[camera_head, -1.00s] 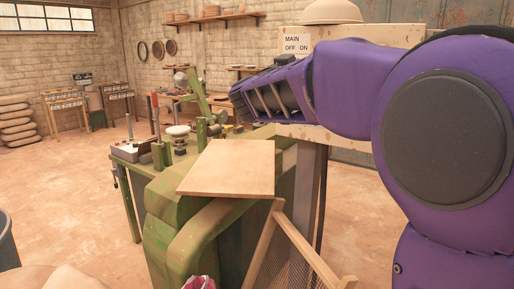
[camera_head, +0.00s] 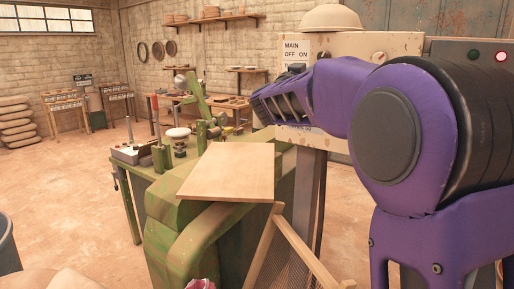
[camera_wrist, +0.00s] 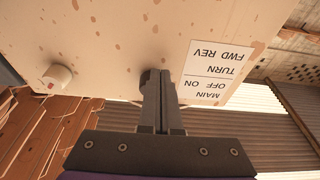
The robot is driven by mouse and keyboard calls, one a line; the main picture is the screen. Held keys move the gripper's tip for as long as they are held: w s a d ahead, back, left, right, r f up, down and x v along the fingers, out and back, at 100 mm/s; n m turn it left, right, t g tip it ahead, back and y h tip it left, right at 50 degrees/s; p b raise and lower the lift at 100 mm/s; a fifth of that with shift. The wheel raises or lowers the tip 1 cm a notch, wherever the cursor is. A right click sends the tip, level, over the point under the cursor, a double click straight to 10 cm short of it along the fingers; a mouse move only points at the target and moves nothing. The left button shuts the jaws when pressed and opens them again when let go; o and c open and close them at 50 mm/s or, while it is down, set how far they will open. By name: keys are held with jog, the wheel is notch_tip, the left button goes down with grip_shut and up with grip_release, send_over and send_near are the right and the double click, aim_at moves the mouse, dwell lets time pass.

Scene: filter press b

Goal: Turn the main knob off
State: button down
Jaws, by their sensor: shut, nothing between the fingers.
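The cream control box (camera_head: 345,45) carries a label (camera_head: 293,49) reading MAIN, OFF, ON. In the wrist view the label (camera_wrist: 217,74) is upside down and also reads TURN, FWD, REV. My gripper (camera_wrist: 161,78) is shut and empty, its fingers pointing at the box face beside the label. A dark round knob (camera_wrist: 147,77) shows partly behind the fingertips; its pointer is hidden, and I cannot tell whether they touch it. In the head view a small knob (camera_head: 323,56) sits right of the label. My gripper (camera_head: 296,69) is mostly hidden by the arm there.
Another pale knob with a red mark (camera_wrist: 57,77) sits farther along the box; it also shows in the head view (camera_head: 380,57). A hat-like dome (camera_head: 330,18) rests on top. Green and red lamps are at right. A wooden board (camera_head: 228,172) lies on the green machine below.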

jog(key=shift+s+d+r, duration=0.1)
jog(key=shift+r, duration=0.3)
dwell(0.3)
jog(key=shift+s+d, duration=0.15)
jog(key=shift+d, duration=0.2)
jog(key=shift+s+d+r, duration=0.1)
jog(key=shift+s+d, duration=0.25)
jog(key=shift+d, duration=0.15)
jog(key=shift+s+d, duration=0.1)
dwell(0.4)
jog(key=v, duration=0.6)
jog(key=shift+r+b, duration=0.15)
jog(key=shift+b, duration=0.15)
